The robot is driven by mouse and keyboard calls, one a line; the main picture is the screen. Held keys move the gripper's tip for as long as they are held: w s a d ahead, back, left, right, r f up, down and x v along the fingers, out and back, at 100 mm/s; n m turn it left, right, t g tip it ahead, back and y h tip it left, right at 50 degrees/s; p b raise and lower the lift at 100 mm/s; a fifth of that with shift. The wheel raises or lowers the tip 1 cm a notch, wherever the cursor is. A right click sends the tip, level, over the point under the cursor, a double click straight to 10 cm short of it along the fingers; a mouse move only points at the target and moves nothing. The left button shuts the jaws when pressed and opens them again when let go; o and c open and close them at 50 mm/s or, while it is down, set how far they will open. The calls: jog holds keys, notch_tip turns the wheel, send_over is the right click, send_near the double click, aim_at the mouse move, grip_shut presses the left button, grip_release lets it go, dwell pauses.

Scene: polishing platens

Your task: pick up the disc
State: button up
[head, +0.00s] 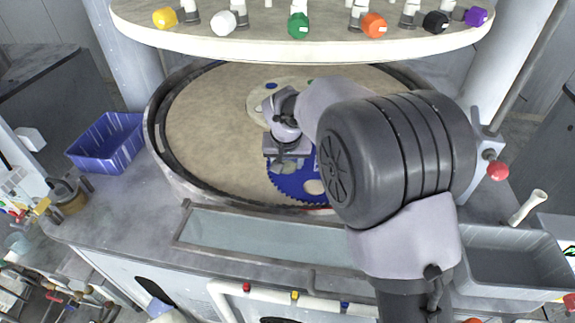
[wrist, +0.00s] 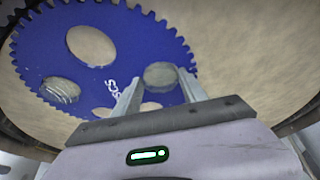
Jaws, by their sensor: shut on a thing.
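A round grey disc (wrist: 160,75) sits between the two fingers of my gripper (wrist: 160,80) in the wrist view, and the fingers are shut on it. It overlaps the blue toothed carrier (wrist: 125,45); I cannot tell whether it is lifted clear. A second, shiny disc (wrist: 62,89) lies in another hole of the carrier. In the head view my gripper (head: 286,155) is low over the blue carrier (head: 297,188), which lies on the beige platen (head: 215,125). My arm hides the carrier's right part.
A cream carrier (head: 257,104) lies farther back on the platen. The upper platen (head: 330,46) with several coloured knobs hangs above. A blue bin (head: 108,140) stands left, a grey tray (head: 500,262) right. A red knob (head: 498,170) sticks out at right.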

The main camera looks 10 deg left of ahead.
aim_at(283, 161)
jog(key=shift+s+f, duration=0.15)
jog(key=shift+f, duration=0.15)
jog(key=r, duration=0.2)
jog(key=a+r+p, duration=0.1)
jog(key=shift+a+r+p, duration=0.2)
jog(key=shift+r+p, duration=0.1)
jog(key=shift+r, duration=0.1)
jog(key=a+p, duration=0.1)
jog(key=a, duration=0.4)
jog(key=a+p, duration=0.1)
jog(key=a, duration=0.5)
jog(key=a+p, duration=0.1)
jog(key=a, duration=0.4)
jog(key=shift+s+a, duration=0.25)
jog(key=shift+a, duration=0.15)
